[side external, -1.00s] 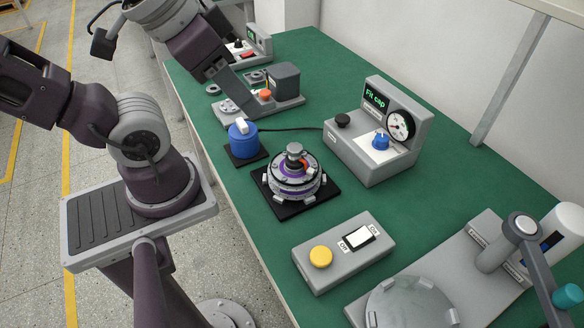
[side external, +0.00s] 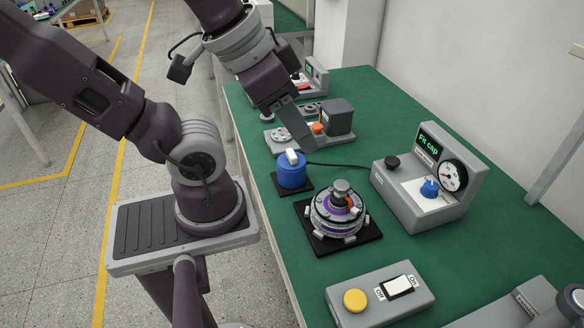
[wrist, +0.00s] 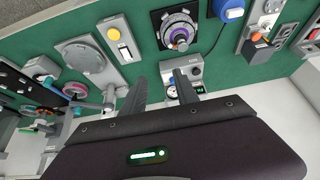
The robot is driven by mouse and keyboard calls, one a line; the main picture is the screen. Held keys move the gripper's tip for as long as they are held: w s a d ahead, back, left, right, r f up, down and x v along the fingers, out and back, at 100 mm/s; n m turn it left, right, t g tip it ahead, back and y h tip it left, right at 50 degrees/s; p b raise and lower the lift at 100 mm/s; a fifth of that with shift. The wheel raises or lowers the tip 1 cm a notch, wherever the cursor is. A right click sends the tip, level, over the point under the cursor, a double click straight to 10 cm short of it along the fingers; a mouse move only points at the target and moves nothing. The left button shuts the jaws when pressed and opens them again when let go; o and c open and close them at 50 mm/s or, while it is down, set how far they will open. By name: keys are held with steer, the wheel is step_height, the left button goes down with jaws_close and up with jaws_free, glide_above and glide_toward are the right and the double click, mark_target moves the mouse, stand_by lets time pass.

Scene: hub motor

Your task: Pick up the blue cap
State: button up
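The blue cap (side external: 292,172) is a blue cylinder with a white grip on top. It stands upright on a small black mat (side external: 278,192), beside the hub motor (side external: 338,212) with its purple and grey rings. In the wrist view the blue cap (wrist: 230,12) is at the top edge, partly cut off. My gripper (side external: 312,150) is above the bench behind the cap in the side view, apart from it. In the wrist view my gripper (wrist: 160,84) has its two fingers spread with nothing held between them.
A switch box (side external: 378,300) with a yellow button is in front. A grey fixture (side external: 335,118) stands behind.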

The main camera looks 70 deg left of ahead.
steer(key=shift+o, duration=0.8)
steer(key=m+g+y, duration=0.8)
steer(key=m+y, duration=0.3)
glide_toward(293, 155)
steer(key=s+d+r, duration=0.2)
steer(key=s+r, duration=0.2)
steer(key=s, duration=0.1)
steer(key=w+a+f+m+y, duration=0.1)
steer(key=a+f+m, duration=0.1)
steer(key=a+f, duration=0.1)
steer(key=w+a+f+m+t+y, duration=0.1)
steer(key=a+f+m, duration=0.1)
steer(key=a+f, duration=0.1)
steer(key=w+a+f+m+t+y, duration=0.1)
steer(key=a+f+m, duration=0.2)
steer(key=shift+a+f, duration=0.2)
steer(key=shift+a, duration=0.1)
jaws_close()
